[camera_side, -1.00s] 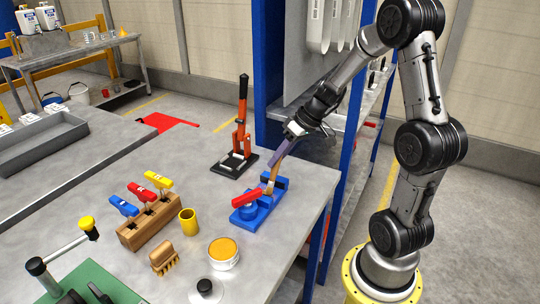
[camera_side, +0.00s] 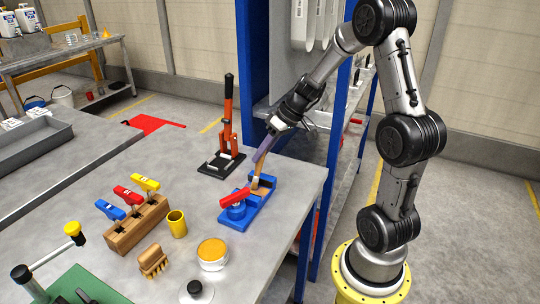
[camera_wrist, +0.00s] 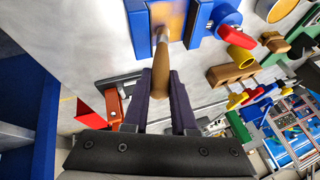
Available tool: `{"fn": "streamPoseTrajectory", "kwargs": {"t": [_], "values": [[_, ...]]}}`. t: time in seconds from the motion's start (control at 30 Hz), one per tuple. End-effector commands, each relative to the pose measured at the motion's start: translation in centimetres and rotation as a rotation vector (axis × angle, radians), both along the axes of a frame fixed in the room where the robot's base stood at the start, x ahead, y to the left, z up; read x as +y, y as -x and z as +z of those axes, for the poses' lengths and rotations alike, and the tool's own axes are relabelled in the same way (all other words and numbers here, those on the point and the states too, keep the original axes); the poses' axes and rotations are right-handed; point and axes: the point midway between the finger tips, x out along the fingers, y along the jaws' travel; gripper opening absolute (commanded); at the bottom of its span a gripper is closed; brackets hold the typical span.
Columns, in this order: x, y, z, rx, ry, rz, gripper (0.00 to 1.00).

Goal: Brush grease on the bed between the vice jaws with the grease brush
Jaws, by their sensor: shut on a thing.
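The blue vice (camera_side: 262,205) with a red handle (camera_side: 236,197) stands near the table's right edge. My gripper (camera_side: 265,150) is above it, its purple fingers shut on the grease brush (camera_side: 257,178). In the wrist view, the brush's wooden handle (camera_wrist: 163,75) lies between the fingers (camera_wrist: 168,92), and its head points down between the blue jaws. The bed (camera_wrist: 168,14) between the jaws shows golden there, so some grease seems to lie on it. The bristle tips are hard to make out. The open grease tin (camera_side: 212,252) shows amber grease in the side view.
A blue-framed rack (camera_side: 341,130) is beyond the table's right edge.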

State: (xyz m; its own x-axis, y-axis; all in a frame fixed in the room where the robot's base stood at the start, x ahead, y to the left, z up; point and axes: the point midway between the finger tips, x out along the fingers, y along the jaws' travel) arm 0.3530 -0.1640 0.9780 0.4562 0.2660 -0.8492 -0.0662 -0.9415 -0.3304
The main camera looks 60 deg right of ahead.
Motion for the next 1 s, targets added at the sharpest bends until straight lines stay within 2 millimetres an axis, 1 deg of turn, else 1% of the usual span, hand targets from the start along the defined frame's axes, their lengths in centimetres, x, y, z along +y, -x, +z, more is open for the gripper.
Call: {"fn": "streamPoseTrajectory", "kwargs": {"t": [0.1, 0.37, 0.47, 0.5, 0.57, 1.0], "values": [[0.1, -1.2, -0.1, 0.0, 0.0, 0.002, 0.0], [0.1, -3.5, -0.1, 0.001, -0.001, 0.002, 0.0], [0.0, -3.6, 1.0, -0.004, 0.003, 0.001, 0.0], [0.0, -3.6, 2.1, -0.005, 0.005, 0.001, 0.0], [0.0, -3.5, 2.5, -0.002, 0.002, -0.001, 0.0], [0.0, -3.5, 6.4, -0.002, 0.002, -0.001, 0.0]]}}
